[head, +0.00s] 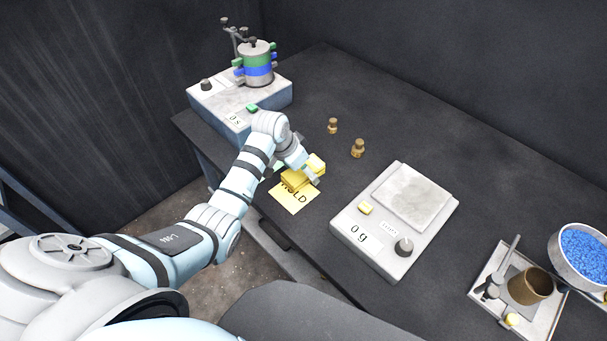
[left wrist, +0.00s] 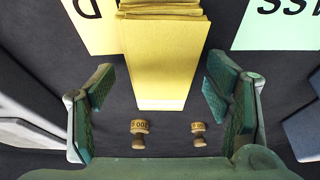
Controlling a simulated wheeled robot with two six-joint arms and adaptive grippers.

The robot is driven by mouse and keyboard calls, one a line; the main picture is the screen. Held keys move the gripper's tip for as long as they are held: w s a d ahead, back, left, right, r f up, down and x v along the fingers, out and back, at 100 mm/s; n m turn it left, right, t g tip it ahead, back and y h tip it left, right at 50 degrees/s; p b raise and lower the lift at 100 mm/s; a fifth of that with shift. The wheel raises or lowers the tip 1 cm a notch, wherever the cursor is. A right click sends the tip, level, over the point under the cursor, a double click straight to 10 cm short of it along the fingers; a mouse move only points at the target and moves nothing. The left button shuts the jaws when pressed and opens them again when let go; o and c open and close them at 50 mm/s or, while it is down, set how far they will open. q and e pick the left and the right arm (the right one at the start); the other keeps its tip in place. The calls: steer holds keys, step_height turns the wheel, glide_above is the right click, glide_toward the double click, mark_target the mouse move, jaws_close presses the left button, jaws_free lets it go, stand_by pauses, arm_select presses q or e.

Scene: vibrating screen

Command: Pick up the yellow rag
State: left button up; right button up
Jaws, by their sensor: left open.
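The yellow rag (head: 293,181) is a folded stack on the dark table, by a yellow paper sign marked HOLD (head: 293,199). In the left wrist view the rag (left wrist: 163,60) stands between the two green-padded fingers, with a gap on either side. My left gripper (head: 304,172) is right over the rag in the head view and hides part of it. It is open in the left wrist view (left wrist: 160,92) and holds nothing. My right gripper is not in view.
Two brass weights (head: 357,148) (head: 332,126) stand beyond the rag. A scale reading 0 g (head: 366,237) is to its right. A screen shaker (head: 238,100) stands at the back left. A tray (head: 540,325) with a brass cup and a bowl of blue grains (head: 560,262) lie far right.

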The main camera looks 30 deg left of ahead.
arm_select(q)
steer(key=shift+r, duration=0.1)
steer(key=c, duration=1.2)
step_height(320, 180, up, 20)
steer(key=p, duration=0.3)
steer(key=shift+c, duration=0.2)
